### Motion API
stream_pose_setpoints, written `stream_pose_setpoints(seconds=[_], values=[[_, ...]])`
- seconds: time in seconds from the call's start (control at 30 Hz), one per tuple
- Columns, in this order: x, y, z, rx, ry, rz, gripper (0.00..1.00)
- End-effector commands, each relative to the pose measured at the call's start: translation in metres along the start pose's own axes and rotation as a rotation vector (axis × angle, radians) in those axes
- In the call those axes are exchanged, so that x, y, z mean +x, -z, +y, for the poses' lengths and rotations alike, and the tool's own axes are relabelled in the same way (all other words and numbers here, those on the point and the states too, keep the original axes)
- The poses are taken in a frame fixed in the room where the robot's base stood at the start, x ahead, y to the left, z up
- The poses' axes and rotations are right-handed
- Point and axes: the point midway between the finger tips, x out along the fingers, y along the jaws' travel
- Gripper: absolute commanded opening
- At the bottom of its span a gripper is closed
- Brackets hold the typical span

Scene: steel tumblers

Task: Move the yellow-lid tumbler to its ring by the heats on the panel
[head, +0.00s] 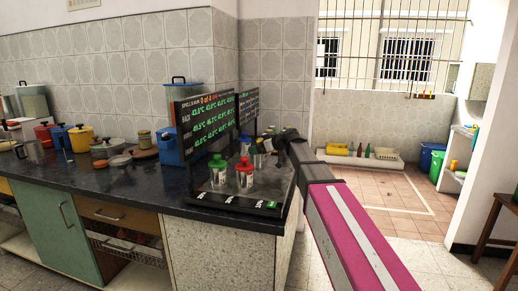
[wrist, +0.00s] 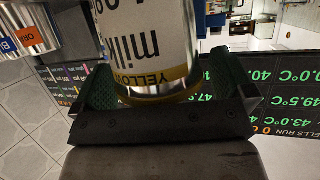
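The yellow-lid tumbler (wrist: 150,45) fills the middle of the wrist view, with a white label reading "milk" and a yellow band marked YELLOW. My gripper (wrist: 158,88) has its green-padded fingers on both sides of it and appears closed on it. Its lid is out of the wrist view. In the head view my gripper (head: 275,143) is at the right end of the counter, and its grip is too small to make out. The panel (head: 208,122) shows rows of green temperatures, too small to read surely. Which ring is the tumbler's cannot be told.
A green-lid tumbler (head: 217,172) and a red-lid tumbler (head: 244,176) stand on the black tray (head: 232,203) before the panel. Tumblers with orange (wrist: 33,36) and blue tags show at the wrist view's left. A blue container (head: 170,147) and pots crowd the counter leftward.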

Motion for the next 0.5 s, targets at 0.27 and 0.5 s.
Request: stream_pose_setpoints(seconds=[0.27, 0.5], values=[[-0.003, 0.003, 0.000, 0.000, 0.000, 0.000, 1.00], [-0.041, 0.002, -0.001, 0.000, -0.002, 0.001, 1.00]])
